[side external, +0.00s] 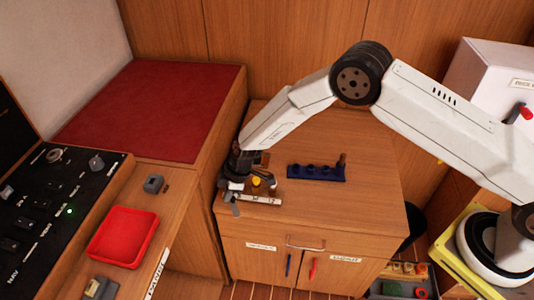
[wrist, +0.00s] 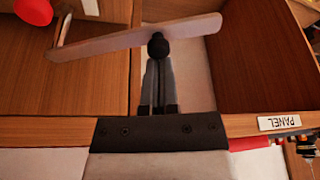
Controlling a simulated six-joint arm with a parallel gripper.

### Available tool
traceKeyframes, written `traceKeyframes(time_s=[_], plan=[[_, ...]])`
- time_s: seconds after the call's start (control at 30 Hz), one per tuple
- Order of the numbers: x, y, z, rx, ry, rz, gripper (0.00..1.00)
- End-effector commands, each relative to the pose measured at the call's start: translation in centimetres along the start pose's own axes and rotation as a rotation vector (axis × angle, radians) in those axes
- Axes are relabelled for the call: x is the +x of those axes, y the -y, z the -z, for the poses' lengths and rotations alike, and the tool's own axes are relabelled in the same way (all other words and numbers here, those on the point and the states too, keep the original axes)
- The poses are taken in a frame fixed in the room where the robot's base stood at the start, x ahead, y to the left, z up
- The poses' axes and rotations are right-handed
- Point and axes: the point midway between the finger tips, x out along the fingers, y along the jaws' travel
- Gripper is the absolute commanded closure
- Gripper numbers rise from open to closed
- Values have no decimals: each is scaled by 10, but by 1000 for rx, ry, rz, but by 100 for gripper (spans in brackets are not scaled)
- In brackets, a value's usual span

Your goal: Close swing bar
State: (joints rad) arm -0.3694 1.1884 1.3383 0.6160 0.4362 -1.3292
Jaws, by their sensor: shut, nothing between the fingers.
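The swing bar (wrist: 100,42) is a flat pale bar running slantwise across the upper part of the wrist view, with its right end higher. A round black knob (wrist: 158,46) sits on it. My gripper (wrist: 158,62) is shut and empty, with its fingertips at or just short of the knob; I cannot tell whether they touch. In the side external view my gripper (side external: 236,186) is low at the left front of the wooden cabinet top (side external: 330,205), beside a small fitting with a yellow part (side external: 256,181). The bar is hard to make out there.
A dark blue rack (side external: 316,173) stands on the cabinet top to the right. A red tray (side external: 122,237) and a black control panel (side external: 60,200) are at the left. A PANEL label (wrist: 279,123) shows at the right of the wrist view. The cabinet top's front right is clear.

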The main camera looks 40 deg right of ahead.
Motion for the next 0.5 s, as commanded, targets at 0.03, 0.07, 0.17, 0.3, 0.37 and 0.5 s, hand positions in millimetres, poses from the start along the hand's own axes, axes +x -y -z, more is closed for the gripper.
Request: traceKeyframes(time_s=[0.03,0.07,0.17,0.3,0.37,0.5], plan=[[-2,0,-4,-23,0,9,100],[-2,0,-5,-40,0,16,100],[-5,-2,-12,-96,-1,35,100],[-8,-3,-21,-186,0,68,100],[-10,-5,-26,-226,0,83,100],[-14,-8,-38,-334,0,123,100]])
